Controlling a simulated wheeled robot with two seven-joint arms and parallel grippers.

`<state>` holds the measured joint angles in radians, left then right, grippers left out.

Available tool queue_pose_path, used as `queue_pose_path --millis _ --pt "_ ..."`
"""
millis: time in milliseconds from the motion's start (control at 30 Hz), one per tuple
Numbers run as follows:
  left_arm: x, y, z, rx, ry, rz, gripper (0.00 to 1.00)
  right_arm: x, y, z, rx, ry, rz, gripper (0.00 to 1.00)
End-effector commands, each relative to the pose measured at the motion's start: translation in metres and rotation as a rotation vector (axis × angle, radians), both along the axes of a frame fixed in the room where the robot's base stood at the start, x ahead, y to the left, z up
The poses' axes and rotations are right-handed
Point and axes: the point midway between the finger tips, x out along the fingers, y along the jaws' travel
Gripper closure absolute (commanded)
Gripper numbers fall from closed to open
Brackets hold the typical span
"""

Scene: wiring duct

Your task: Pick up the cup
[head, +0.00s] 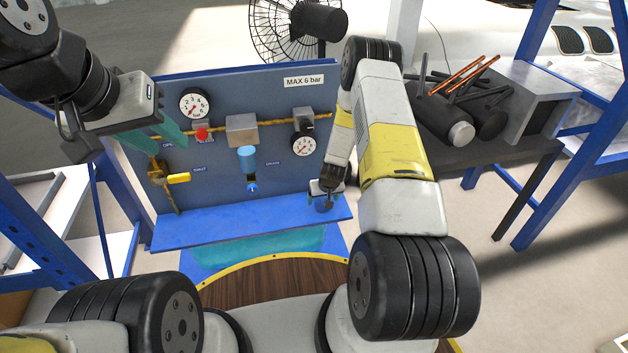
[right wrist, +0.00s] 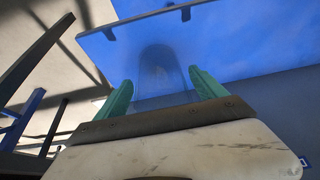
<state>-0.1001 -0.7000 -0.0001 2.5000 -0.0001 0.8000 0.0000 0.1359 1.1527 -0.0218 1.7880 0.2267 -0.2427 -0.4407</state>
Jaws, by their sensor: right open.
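The cup (right wrist: 158,68) is a see-through, bluish vessel with a faint rounded outline against the blue shelf in the right wrist view. My right gripper (right wrist: 160,88) is open, its two green fingers either side of the cup's near part; I cannot tell whether they touch it. In the head view the cup (head: 322,204) is a small bluish shape at the shelf's right end, mostly hidden by my right gripper (head: 326,192). My left gripper (head: 158,132) hangs before the panel's upper left, its green fingers apart with nothing seen between them.
A blue shelf (head: 240,222) runs along the foot of a grey panel (head: 270,97) with gauges, brass pipe, a yellow-handled valve (head: 178,179) and a blue filter bowl (head: 247,158). A dark table (head: 470,155) with black cylinders stands right. The shelf's middle is clear.

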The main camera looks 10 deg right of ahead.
Motion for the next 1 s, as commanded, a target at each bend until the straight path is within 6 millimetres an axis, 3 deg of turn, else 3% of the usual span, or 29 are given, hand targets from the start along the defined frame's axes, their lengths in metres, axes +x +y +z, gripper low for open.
queue_pose_path --millis 267,367,600,633,1000 --pt "0.0 0.0 0.0 0.0 0.0 0.0 0.64 0.0019 0.0005 -0.0044 0.001 0.0 0.0 0.2" --pt "0.0 0.0 0.0 0.0 0.0 0.0 0.64 0.0018 0.0005 -0.0043 0.001 0.0 0.0 0.35" --pt "0.0 0.0 0.0 0.0 0.0 0.0 0.64 0.0018 0.0005 -0.0041 0.001 0.0 0.0 0.82" --pt "0.0 0.0 0.0 0.0 0.0 0.0 0.64 0.0019 0.0005 -0.0041 0.001 0.0 0.0 0.85" --pt "0.0 0.0 0.0 0.0 0.0 0.0 0.64 0.0025 0.0004 0.0028 0.0 -0.001 0.0 0.85"
